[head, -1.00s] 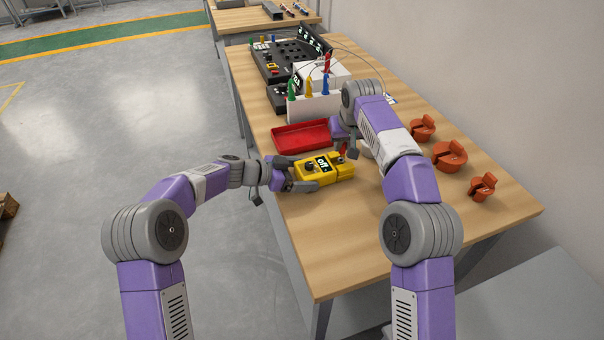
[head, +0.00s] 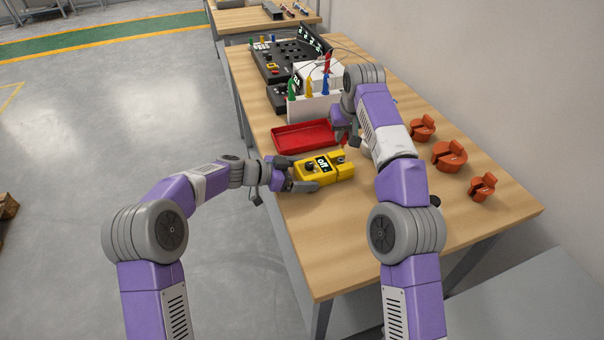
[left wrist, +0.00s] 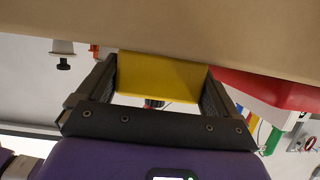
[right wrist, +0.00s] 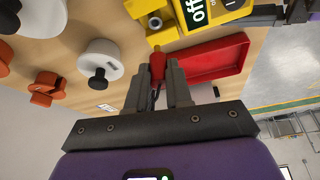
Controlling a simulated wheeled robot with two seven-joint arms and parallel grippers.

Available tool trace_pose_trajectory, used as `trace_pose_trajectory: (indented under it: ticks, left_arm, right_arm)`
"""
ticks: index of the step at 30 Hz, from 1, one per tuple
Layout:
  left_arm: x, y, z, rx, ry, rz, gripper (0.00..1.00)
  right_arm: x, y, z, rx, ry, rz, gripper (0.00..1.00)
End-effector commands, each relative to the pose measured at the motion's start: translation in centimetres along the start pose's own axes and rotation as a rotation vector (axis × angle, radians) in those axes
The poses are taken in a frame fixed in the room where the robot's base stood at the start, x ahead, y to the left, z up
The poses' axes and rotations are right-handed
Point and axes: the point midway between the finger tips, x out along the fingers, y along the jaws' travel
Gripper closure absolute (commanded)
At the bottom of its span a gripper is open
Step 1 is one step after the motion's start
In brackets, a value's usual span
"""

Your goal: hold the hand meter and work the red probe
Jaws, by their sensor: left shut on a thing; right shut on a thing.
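The yellow hand meter (head: 342,173) lies level at the table's near left part, its dark display reading "off". My left gripper (head: 292,184) is shut on its left end; in the left wrist view the yellow body (left wrist: 160,76) sits between the fingers. My right gripper (head: 350,141) is just beyond the meter, partly hidden by its own arm. In the right wrist view it is shut on the red probe (right wrist: 158,66), whose brassy tip points toward the meter's forked end (right wrist: 150,8). A round grey socket (right wrist: 155,23) shows there, apart from the tip.
An empty red tray (head: 303,137) lies just behind the meter. Green, yellow and blue probes (head: 309,86) stand in a white holder beyond it. Several orange blocks (head: 449,155) line the right side. White round pieces with black knobs (right wrist: 100,62) are near my right gripper. The near table is clear.

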Motion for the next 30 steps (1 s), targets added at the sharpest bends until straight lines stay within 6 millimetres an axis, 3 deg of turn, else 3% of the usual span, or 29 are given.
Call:
trace_pose_trajectory:
  ticks: [12,13,14,23,30]
  left_arm:
    - [0.0,0.0,0.0,0.0,0.0,0.0,0.49]
    - [0.0,0.0,0.0,0.0,0.0,0.0,0.03]
    - [0.0,0.0,0.0,0.0,0.0,0.0,0.0]
    - [-0.5,-0.1,0.0,0.0,0.0,-0.001,0.0]
    - [-4.6,-0.1,0.0,0.0,0.001,-0.004,0.0]
  right_arm:
    - [-0.8,0.0,-0.2,-0.001,0.0,-0.001,1.0]
    - [-0.8,0.0,-0.2,-0.001,0.0,-0.001,1.0]
    - [-0.8,0.0,-0.2,-0.001,0.0,-0.001,1.0]
    - [-0.8,0.0,-0.2,-0.001,0.0,-0.001,1.0]
    - [-0.8,0.0,-0.2,-0.001,0.0,-0.001,1.0]
